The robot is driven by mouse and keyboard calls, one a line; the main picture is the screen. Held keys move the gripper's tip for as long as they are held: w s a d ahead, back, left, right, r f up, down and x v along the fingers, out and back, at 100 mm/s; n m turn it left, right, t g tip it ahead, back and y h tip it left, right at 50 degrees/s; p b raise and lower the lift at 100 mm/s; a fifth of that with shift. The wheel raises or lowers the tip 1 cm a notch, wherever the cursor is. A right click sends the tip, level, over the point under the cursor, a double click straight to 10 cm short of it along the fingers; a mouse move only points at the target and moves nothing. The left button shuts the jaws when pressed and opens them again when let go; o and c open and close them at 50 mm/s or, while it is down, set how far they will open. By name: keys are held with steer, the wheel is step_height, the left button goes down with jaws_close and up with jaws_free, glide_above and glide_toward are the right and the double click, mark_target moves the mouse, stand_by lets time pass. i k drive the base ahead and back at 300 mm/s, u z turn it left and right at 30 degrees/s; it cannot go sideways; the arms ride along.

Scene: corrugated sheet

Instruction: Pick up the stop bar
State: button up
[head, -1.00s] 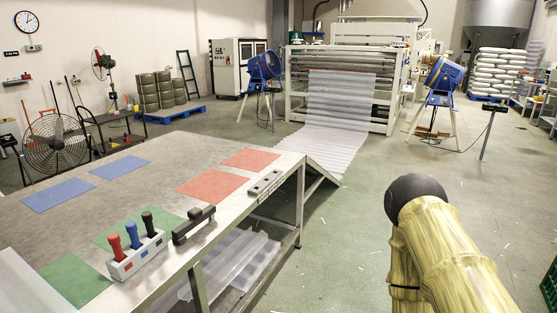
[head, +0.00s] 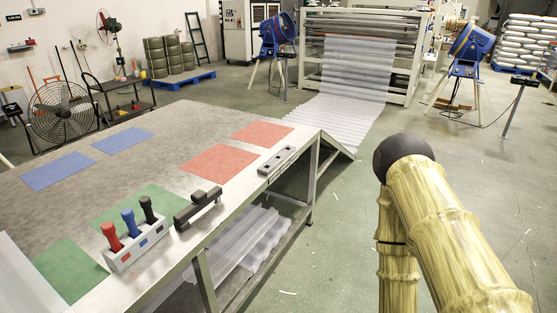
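Two bar-like things lie along the front metal edge of the table (head: 150,285). One is a dark bar with a raised handle (head: 197,208), just right of the tool rack. The other is a flat grey bar with dark slots (head: 276,163), nearer the table's far right corner. I cannot tell for sure which is the stop bar. Nothing visible touches either one. My arm, with a bamboo-like surface and a black rounded joint, shows at the right, clear of the table. My gripper is not in the frame.
A grey rack (head: 136,246) holds red, blue and black-handled tools. Red, green and blue sheets lie flat on the table. Clear corrugated sheets (head: 240,245) lie on its lower shelf. A corrugating machine (head: 365,50) and blue fans stand behind. The floor (head: 340,240) right of the table is open.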

mark_target(201, 200)
steer(key=z, duration=1.5)
steer(key=i, duration=1.45)
steer(key=u, duration=3.25)
